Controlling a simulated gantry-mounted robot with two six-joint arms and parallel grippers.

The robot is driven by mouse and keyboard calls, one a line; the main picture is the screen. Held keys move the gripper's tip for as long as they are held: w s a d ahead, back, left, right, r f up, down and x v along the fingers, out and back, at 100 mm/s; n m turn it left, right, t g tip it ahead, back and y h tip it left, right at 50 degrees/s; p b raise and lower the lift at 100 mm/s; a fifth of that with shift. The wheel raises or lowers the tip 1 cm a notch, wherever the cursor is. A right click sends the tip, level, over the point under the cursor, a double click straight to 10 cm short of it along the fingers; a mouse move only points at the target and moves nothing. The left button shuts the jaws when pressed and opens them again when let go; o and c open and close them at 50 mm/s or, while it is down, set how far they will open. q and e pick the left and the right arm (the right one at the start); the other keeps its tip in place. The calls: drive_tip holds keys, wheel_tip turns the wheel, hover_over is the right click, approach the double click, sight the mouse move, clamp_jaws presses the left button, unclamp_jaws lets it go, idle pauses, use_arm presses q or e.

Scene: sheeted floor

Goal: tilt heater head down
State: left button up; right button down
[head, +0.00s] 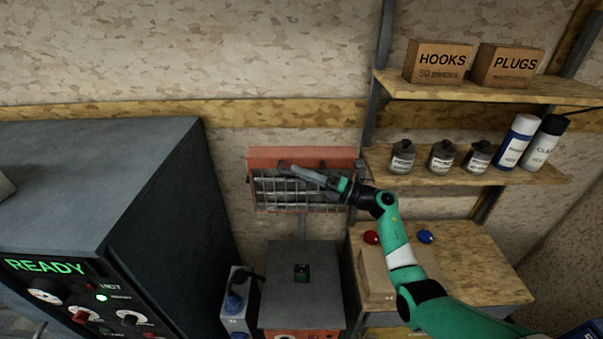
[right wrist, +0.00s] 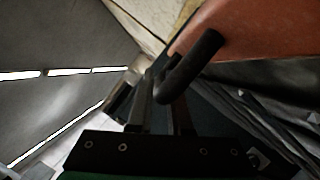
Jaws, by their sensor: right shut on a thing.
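The heater head (head: 262,156) is an orange-red housing with a wire grille, in front of the back wall in the head view. Its grille faces outward toward the camera. My right gripper (head: 300,171) reaches across the front of it from the right, its fingers over the upper part of the grille. In the right wrist view, the fingers (right wrist: 160,112) are shut on the heater's black bent handle (right wrist: 193,66), beside the orange housing (right wrist: 232,32). The fingers partly hide the handle in the head view. My left gripper is not in view.
A large dark cabinet (head: 160,200) with a READY display stands left. A grey box (head: 302,285) stands below the heater. Right are shelves with boxes (head: 438,62), bottles (head: 402,157) and spray cans (head: 516,142). A wooden bench (head: 480,270) with red and blue knobs is below them.

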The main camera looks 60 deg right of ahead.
idle(0.8)
drive_tip(key=s+a+f+n+y+b, duration=0.1)
drive_tip(key=f+n+b, duration=0.4)
drive_tip(key=b, duration=0.8)
drive_tip(key=s+a+f+n+y+b, duration=0.1)
drive_tip(key=a+f+n+y+b, duration=0.2)
drive_tip(key=b, duration=1)
drive_tip(key=shift+f+n+y, duration=1.2)
drive_tip(key=shift+f+n, duration=0.25)
drive_tip(key=shift+n, duration=1.05)
drive_tip(key=c, duration=0.8)
unclamp_jaws()
drive_tip(key=shift+c, duration=0.2)
drive_tip(key=shift+s, duration=0.1)
